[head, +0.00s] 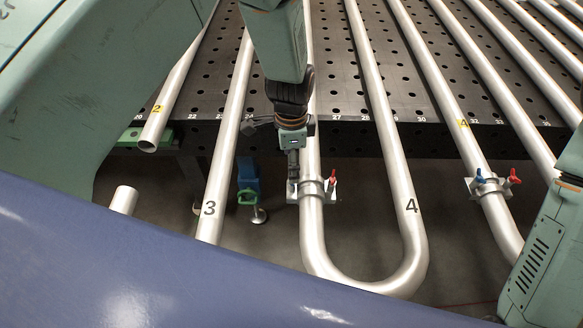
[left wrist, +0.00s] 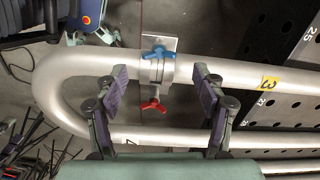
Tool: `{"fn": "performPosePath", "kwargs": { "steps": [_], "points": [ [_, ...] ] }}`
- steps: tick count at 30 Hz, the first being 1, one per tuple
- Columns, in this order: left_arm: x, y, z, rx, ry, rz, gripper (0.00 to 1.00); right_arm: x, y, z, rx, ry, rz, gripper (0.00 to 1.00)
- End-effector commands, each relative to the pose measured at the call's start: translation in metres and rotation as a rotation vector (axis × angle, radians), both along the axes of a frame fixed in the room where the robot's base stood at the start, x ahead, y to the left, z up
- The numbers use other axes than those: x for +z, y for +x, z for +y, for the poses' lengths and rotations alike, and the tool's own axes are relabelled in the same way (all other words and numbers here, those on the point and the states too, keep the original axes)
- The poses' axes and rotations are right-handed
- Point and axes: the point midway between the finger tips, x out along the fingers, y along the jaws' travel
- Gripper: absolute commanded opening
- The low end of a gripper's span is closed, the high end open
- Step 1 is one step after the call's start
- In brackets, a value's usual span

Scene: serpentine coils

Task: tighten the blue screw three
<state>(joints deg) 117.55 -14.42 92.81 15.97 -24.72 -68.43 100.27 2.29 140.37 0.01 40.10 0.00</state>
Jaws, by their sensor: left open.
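The blue screw (left wrist: 158,53) is a small winged handle on the clamp (left wrist: 157,68) around a silver pipe (left wrist: 230,72) with a yellow "3" label (left wrist: 271,83). A red screw (left wrist: 151,105) sits on the clamp's other side. My left gripper (left wrist: 160,76) is open, its purple-padded fingers to either side of the clamp and apart from the screws. In the head view my left gripper (head: 293,178) is by the clamp's left side. The red screw (head: 333,178) shows there; the blue one is hidden behind the gripper. My right gripper is out of view.
Another clamp (head: 492,187) with blue and red screws stands on a pipe at the right. Parallel silver pipes cross a dark perforated table (head: 340,90). A U-bend (head: 375,280) hangs past its edge. A blue-green stand (head: 247,180) is below on the left.

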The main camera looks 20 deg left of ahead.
Motion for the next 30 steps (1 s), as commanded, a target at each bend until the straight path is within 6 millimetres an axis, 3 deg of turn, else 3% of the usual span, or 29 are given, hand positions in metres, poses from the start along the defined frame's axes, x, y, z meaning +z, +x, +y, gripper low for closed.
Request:
{"fn": "performPosePath", "kwargs": {
  "steps": [6,12,20,30],
  "points": [
    [0.047,0.001,0.000,-0.002,0.002,-0.004,0.70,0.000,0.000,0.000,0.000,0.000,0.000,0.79],
    [0.073,0.001,0.000,-0.001,0.000,-0.002,0.70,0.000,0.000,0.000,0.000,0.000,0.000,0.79],
    [0.081,0.000,0.000,-0.001,0.000,0.000,0.70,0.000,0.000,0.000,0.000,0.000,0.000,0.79],
    [0.074,-0.001,0.000,-0.001,0.000,0.002,0.70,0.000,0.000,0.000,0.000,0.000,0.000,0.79]
  ]
}}
